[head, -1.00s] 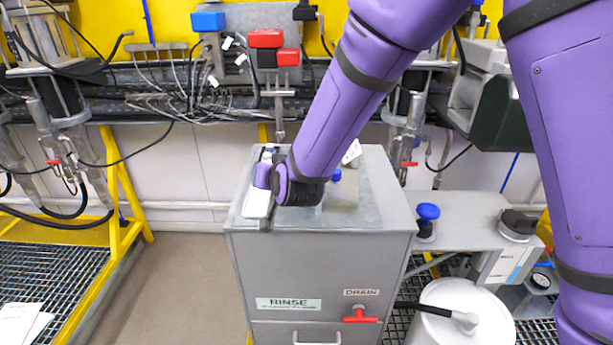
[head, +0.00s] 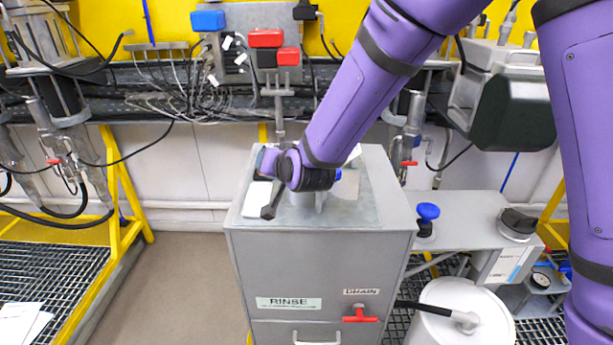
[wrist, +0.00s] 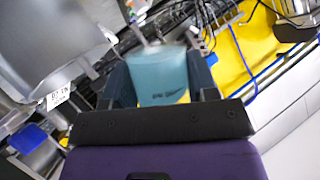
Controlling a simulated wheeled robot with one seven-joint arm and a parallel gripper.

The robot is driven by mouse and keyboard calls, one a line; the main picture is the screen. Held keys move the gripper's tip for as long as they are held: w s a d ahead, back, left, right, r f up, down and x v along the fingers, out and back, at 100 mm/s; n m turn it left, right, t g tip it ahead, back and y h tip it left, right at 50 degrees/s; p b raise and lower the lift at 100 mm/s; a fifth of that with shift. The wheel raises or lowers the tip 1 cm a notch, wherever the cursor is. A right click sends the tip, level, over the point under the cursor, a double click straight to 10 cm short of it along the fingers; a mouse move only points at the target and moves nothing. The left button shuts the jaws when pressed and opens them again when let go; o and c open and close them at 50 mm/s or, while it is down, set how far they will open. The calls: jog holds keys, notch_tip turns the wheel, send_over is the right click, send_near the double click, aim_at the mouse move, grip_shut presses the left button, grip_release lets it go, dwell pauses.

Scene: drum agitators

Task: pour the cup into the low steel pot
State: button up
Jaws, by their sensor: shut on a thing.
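My gripper (wrist: 163,88) is shut on a translucent blue-green cup (wrist: 161,72), with a dark finger on each side of it in the wrist view. Dark marks show low on the cup's wall. In the head view my gripper (head: 271,204) is over the left part of the grey cabinet top, and my wrist hides most of the cup. A grey metal shape (head: 302,201) shows just under my wrist; I cannot tell if it is the low steel pot. The background in the wrist view is strongly tilted.
The grey RINSE cabinet (head: 322,262) has a red drain handle (head: 360,315) on its front. A blue knob (head: 428,212) stands on the bench to the right, above a white drum (head: 455,302). Cables and pipes run along the back wall.

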jog(key=shift+w+d+r, duration=0.1)
jog(key=shift+d+r, duration=0.1)
jog(key=shift+r, duration=0.1)
jog(key=shift+w+d+r+m+y, duration=0.2)
jog(key=shift+d+m, duration=0.1)
jog(key=shift+m, duration=0.1)
jog(key=shift+w+d+r+m+y, duration=0.1)
jog(key=shift+d+m+y, duration=0.15)
jog(key=shift+m, duration=0.15)
dwell(0.7)
jog(key=shift+w+d+f+m+g+y, duration=0.1)
jog(key=shift+d+f+m+g+y, duration=0.1)
jog(key=shift+f+m+g+y, duration=0.25)
dwell(0.8)
jog(key=shift+r+m+y+p, duration=0.35)
jog(key=shift+m+y+p, duration=0.05)
jog(key=shift+m+y, duration=0.15)
dwell(0.9)
jog(key=shift+f+m+g+y+p, duration=0.25)
jog(key=shift+f+m+y+p, duration=0.15)
jog(key=shift+m, duration=0.2)
dwell(0.8)
jog(key=shift+d+r+m+y, duration=0.1)
jog(key=shift+r+m+y, duration=0.25)
jog(key=shift+m, duration=0.25)
dwell(0.8)
jog(key=shift+w+d+f+m, duration=0.25)
jog(key=shift+d+f+m, duration=0.05)
jog(key=shift+d, duration=0.1)
dwell(0.3)
